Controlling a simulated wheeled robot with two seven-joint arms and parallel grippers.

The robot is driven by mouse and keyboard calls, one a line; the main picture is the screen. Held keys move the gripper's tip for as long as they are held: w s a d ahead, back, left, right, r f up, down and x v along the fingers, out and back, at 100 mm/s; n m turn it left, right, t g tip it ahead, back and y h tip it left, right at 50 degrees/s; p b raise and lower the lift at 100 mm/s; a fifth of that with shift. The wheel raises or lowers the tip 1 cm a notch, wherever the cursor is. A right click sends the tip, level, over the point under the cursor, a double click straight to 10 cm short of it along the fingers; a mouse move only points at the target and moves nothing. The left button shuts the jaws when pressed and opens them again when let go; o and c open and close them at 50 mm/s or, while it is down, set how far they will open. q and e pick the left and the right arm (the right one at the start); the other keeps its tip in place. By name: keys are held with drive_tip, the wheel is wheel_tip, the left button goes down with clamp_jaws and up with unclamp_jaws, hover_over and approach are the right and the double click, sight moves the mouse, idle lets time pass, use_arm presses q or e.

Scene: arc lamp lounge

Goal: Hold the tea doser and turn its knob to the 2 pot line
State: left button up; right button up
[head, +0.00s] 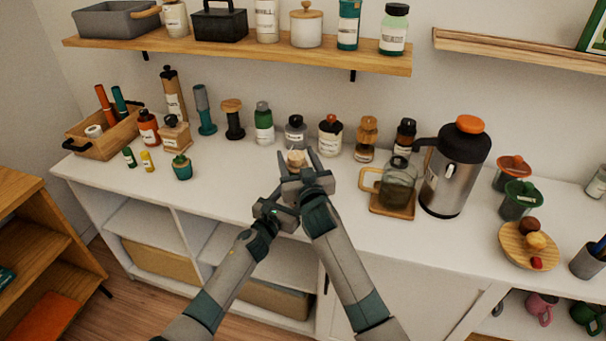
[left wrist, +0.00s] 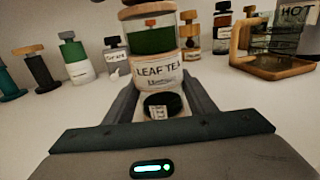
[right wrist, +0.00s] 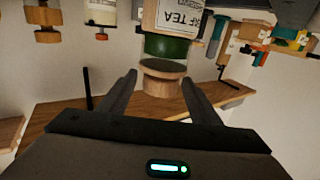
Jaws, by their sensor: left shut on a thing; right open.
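The tea doser shows in the left wrist view as an upright jar (left wrist: 156,74) with a "LEAF TEA" label, a green band and a wooden ring above. A dark round part (left wrist: 163,105) with a small white tag shows below the label. My left gripper (left wrist: 154,84) is shut on the doser's lower body. In the right wrist view the doser (right wrist: 172,47) appears upside down, with its wooden knob (right wrist: 163,76) between the fingers of my open right gripper (right wrist: 158,82). In the head view only the wooden top (head: 296,157) shows clearly, between the right gripper's fingers (head: 299,163). No pot lines are readable.
Several bottles and jars, such as the green bottle (head: 264,124), stand along the back of the white counter (head: 235,187). At right are a glass pot (head: 398,181) on a wooden tray and a steel flask (head: 452,175).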

drive_tip(key=v, duration=0.8)
drive_tip(key=shift+w+a+r, duration=0.1)
drive_tip(key=shift+a, duration=0.05)
drive_tip(key=n+g+y, duration=0.6)
drive_tip(key=n+y, duration=0.1)
drive_tip(key=y, duration=0.3)
approach(290, 152)
drive_tip(key=shift+a, duration=0.1)
idle(0.5)
drive_tip(key=x, duration=1.2)
drive_tip(key=shift+w, duration=0.1)
drive_tip(key=c, duration=1.1)
